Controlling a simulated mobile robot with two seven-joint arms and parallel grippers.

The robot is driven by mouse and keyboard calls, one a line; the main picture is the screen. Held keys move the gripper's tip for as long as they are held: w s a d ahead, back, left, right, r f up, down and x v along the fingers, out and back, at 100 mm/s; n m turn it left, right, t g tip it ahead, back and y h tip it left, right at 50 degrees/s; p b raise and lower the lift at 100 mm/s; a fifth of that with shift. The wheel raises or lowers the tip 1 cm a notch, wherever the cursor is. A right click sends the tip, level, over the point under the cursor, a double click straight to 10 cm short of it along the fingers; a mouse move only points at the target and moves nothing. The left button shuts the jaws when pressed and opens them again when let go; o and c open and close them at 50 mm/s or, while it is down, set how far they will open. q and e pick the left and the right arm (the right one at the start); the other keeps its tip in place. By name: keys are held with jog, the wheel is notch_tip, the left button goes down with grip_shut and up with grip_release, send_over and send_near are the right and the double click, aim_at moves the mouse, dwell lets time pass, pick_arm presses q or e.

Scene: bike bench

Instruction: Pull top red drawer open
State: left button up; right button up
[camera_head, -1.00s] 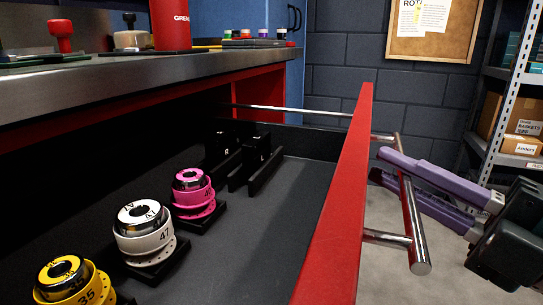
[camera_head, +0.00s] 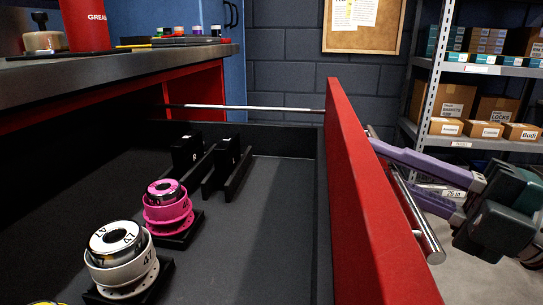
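The red drawer front (camera_head: 365,200) stands well out from the bench, and the black drawer (camera_head: 275,220) behind it is open. A shiny bar handle (camera_head: 420,225) runs along the outer face of the front. My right gripper (camera_head: 395,170), with purple fingers, reaches in from the right at the far part of the handle. One finger passes over the bar and the other lies below and behind it, so the bar is between them. The exact contact is partly hidden by the bar. My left gripper is not in view.
In the drawer stand a white ring stack (camera_head: 122,262), a pink ring stack (camera_head: 167,207) and black holders (camera_head: 222,165). The bench top (camera_head: 130,65) overhangs at left. A shelf rack (camera_head: 490,135) with boxes stands at back right, behind my gripper.

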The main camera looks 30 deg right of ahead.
jog(key=shift+o, duration=0.2)
jog(key=v, duration=1)
jog(key=shift+r, duration=0.15)
jog(key=w+d+r+m+g+h+p, duration=0.15)
jog(key=w+r+m+h+p, duration=0.25)
jog(key=r+m+h+p, duration=0.5)
jog(key=w+r+m+g+h+p, duration=0.25)
jog(key=r+m+h+p, duration=0.35)
jog(key=p, duration=0.7)
jog(key=s+a+r+m+g+y+p, duration=0.55)
jog(key=s+a+r+g+p, duration=0.5)
jog(key=p, duration=0.65)
notch_tip(320, 180, up, 36)
jog(key=s+a+p, duration=0.1)
jog(key=a+p, duration=0.1)
jog(key=p, duration=3.4)
jog(key=shift+s+r+m+t+h+p, duration=0.25)
jog(key=shift+m+t+h+p, duration=0.1)
jog(key=shift+m, duration=0.1)
